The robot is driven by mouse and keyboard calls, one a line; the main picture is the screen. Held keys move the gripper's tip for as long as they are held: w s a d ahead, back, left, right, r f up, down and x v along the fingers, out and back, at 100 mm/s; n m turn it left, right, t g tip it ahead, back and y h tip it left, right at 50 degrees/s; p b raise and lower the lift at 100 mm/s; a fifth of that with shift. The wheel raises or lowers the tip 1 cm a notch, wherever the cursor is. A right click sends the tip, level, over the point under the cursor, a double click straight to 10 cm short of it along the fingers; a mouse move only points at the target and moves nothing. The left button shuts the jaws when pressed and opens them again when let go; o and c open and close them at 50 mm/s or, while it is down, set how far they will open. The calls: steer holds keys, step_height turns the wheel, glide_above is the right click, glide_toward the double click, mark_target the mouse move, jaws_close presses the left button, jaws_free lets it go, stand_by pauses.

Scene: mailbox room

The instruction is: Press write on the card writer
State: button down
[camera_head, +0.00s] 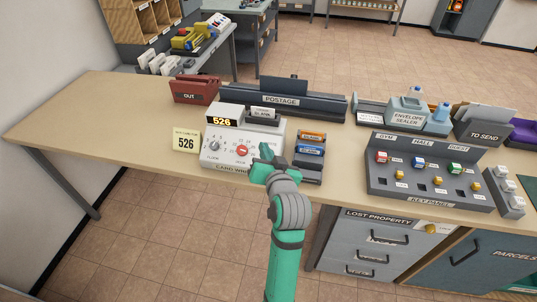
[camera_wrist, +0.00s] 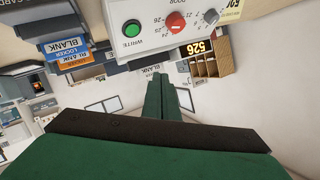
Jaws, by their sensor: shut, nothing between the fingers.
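The white card writer (camera_head: 215,152) stands on the table, with a display (camera_head: 222,121) reading 526 and a red dial (camera_head: 242,151). A card marked BLANK (camera_head: 263,113) stands at its top. In the wrist view, which is upside down, the card writer's front shows the red dial (camera_wrist: 175,22) and a round green button (camera_wrist: 132,29) with a label beside it. My gripper (camera_head: 263,150) is at the right part of the card writer's front; its closed green fingers (camera_wrist: 160,79) hold nothing. The green button is hidden in the head view, and contact with it cannot be told.
A yellow note (camera_head: 186,140) reading 526 lies left of the writer. A card rack (camera_head: 309,157) stands close on the right, then the key panel (camera_head: 430,185). The postage unit (camera_head: 310,104) and red OUT tray (camera_head: 196,91) are behind. The table's left end is clear.

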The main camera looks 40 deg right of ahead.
steer(key=shift+f, duration=0.1)
steer(key=shift+w+d+f, duration=0.55)
steer(key=shift+d+f, duration=0.05)
steer(key=shift+f, duration=0.6)
steer(key=shift+w+d+f, duration=0.5)
steer(key=shift+d+f, duration=0.15)
steer(key=shift+f, duration=0.55)
steer(key=shift+w+d+f, duration=0.55)
steer(key=shift+d+f, duration=0.05)
steer(key=shift+f, duration=0.6)
steer(key=shift+f, duration=0.1)
steer(key=shift+w+d+f, duration=0.2)
steer(key=shift+f, duration=0.05)
steer(key=shift+w+d+f, duration=0.1)
steer(key=shift+d+f, duration=0.05)
steer(key=shift+f, duration=0.15)
stand_by(0.7)
steer(key=shift+s+a+r, duration=0.3)
steer(key=shift+a+r, duration=0.05)
steer(key=shift+r, duration=0.3)
steer(key=shift+s+a+r, duration=0.3)
steer(key=shift+a+r, duration=0.05)
steer(key=shift+r, duration=0.35)
steer(key=shift+s+a+r, duration=0.3)
steer(key=shift+a+r, duration=0.05)
steer(key=shift+r, duration=0.3)
steer(key=shift+s+a+r, duration=0.3)
steer(key=shift+a+r, duration=0.05)
steer(key=shift+r, duration=0.35)
